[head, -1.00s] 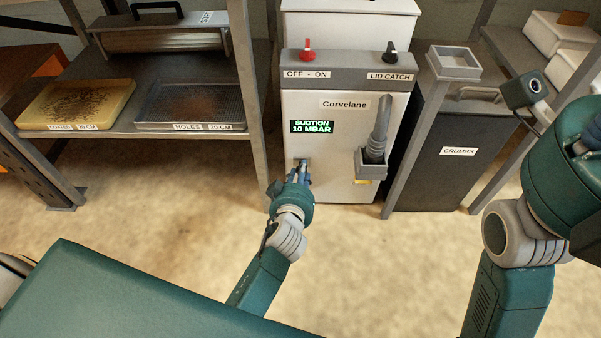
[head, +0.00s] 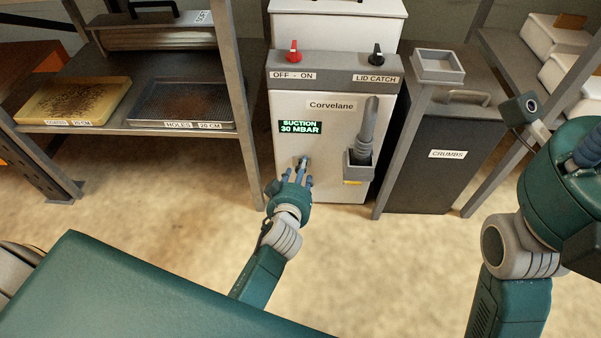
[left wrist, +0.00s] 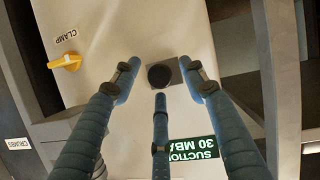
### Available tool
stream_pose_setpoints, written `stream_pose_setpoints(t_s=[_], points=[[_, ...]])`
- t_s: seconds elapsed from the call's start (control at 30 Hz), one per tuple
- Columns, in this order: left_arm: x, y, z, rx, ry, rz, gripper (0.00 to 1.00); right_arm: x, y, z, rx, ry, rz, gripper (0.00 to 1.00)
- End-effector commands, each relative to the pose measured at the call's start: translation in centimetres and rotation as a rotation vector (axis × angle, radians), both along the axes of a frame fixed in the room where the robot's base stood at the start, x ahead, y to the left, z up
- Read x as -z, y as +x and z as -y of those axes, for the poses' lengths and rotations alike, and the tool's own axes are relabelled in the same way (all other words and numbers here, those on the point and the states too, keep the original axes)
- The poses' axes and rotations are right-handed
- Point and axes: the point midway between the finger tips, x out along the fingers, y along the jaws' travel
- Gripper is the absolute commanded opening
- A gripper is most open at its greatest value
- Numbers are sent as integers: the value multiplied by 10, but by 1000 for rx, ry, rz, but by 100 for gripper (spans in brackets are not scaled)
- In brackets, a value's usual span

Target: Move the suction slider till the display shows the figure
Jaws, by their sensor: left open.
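The white Corvelane cleaner (head: 340,185) stands ahead, its green display (head: 300,127) reading SUCTION 30 MBAR. Below the display, a small slider plate (head: 302,161) is partly hidden by my left gripper (head: 299,170). In the left wrist view, the dark round slider knob (left wrist: 159,76) sits on a grey plate, and the display (left wrist: 190,147) appears upside down. My left gripper (left wrist: 160,82) is open, with its blue fingers spread around the knob; contact cannot be made out. My right gripper (head: 584,156) is only partly in view at the right edge.
A red OFF-ON knob (head: 294,51) and a black LID CATCH knob (head: 376,54) are on top. A grey nozzle (head: 366,130) sits in a holder right of the slider. A CRUMBS bin (head: 440,185) stands right; a tray shelf (head: 130,122) stands left. A yellow CLAMP knob (left wrist: 66,62) is nearby.

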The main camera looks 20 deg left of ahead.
Motion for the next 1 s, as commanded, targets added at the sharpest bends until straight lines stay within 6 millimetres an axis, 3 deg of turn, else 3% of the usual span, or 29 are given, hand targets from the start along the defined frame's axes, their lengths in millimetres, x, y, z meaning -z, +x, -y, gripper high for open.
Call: stream_pose_setpoints(t_s=[0.27, 0.7, 1.0], points=[[-7, 0, 0, -1, 0, 2, 43, -4, -2, 2, -1, 10, 10, 33], [-84, 1, 0, 0, -2, 4, 43, -3, -2, 1, 1, 7, 8, 33], [-100, 0, 0, 1, -1, 0, 43, -2, -2, 1, 1, 6, 7, 33]])
